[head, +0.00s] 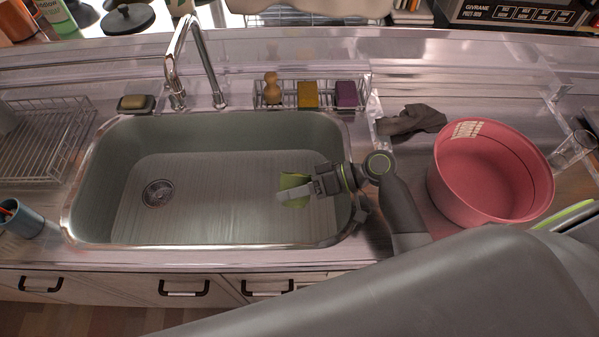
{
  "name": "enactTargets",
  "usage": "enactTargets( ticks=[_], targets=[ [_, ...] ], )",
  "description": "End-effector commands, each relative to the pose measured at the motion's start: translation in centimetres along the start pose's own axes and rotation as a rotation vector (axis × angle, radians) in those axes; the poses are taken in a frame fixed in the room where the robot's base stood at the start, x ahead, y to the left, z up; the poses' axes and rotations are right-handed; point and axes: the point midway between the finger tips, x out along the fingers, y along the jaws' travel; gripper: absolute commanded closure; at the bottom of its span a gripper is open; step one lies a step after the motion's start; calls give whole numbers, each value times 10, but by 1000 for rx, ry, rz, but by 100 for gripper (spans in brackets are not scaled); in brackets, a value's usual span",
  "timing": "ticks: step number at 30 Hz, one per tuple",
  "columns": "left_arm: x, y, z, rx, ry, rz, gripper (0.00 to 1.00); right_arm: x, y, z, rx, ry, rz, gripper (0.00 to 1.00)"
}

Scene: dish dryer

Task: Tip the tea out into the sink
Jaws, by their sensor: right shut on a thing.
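The sink (200,215) is a wide grey metal basin with a round drain (157,193) at its left. My right gripper (296,191) is over the right part of the basin, shut on a small yellow-green cup (292,181). The cup is mostly hidden by the gripper fingers, and I cannot tell its tilt for sure. No tea is visible in the cup or in the sink. My left gripper is not in view.
A tall tap (192,60) stands behind the sink. A wire caddy with a brush and sponges (308,95) sits at the back edge. A pink tub (490,172) and a dark cloth (412,119) are to the right. A dish rack (45,140) stands at the left.

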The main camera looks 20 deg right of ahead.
Motion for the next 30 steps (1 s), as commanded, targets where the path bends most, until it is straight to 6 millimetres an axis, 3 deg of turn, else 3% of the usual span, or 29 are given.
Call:
enactTargets(
  ticks=[30],
  targets=[
    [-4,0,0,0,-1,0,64,1,2,0,105,-16,-43,66]
  ],
)
